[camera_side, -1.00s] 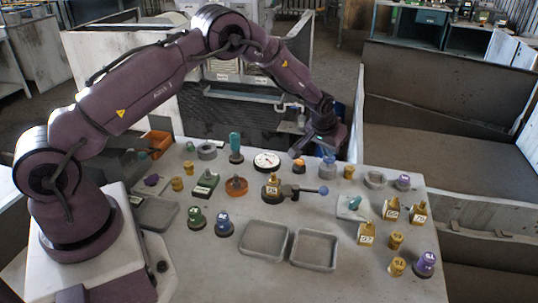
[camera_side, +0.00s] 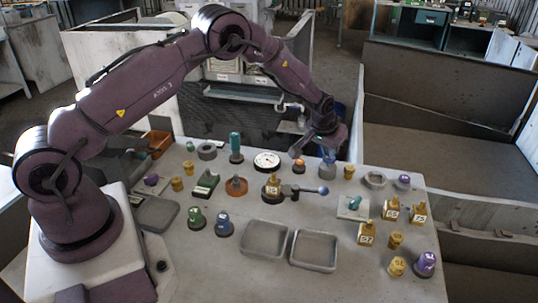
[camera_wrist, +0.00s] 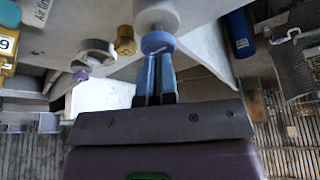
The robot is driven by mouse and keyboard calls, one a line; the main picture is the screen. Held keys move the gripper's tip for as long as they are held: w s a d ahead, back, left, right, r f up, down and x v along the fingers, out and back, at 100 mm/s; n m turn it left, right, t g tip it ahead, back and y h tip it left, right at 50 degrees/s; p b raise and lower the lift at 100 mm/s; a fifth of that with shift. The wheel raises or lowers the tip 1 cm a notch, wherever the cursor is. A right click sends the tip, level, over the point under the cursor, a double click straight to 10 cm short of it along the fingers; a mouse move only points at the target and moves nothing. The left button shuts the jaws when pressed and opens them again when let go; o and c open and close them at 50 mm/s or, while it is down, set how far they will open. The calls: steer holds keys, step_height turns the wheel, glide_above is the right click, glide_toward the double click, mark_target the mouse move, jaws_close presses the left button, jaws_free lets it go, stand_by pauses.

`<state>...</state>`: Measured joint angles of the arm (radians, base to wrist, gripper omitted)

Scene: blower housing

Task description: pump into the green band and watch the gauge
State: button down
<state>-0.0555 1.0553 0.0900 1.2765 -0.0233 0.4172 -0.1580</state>
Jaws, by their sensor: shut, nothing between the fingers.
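The gauge (camera_side: 267,160) is a round white dial at the back middle of the table. Its needle and green band are too small to read. My gripper (camera_side: 327,151) is to the right of the gauge, pointing down. In the wrist view my gripper (camera_wrist: 156,57) has its blue fingers shut together, with nothing between them. Their tips are at a blue round cap (camera_wrist: 157,42) on a pale cylinder (camera_wrist: 157,14), which looks like the pump. I cannot tell whether they touch. In the side view the gripper largely hides this part.
A lever with a blue ball (camera_side: 323,190) extends right from a dark base in front of the gauge. An orange-topped knob (camera_side: 299,164) and a brass part (camera_side: 349,172) flank the gripper. Two grey trays (camera_side: 264,239) (camera_side: 314,250) lie in front. Labelled yellow blocks (camera_side: 391,208) stand right.

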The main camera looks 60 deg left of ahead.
steer(key=shift+f, duration=1)
steer(key=shift+r, duration=0.95)
stand_by(0.4)
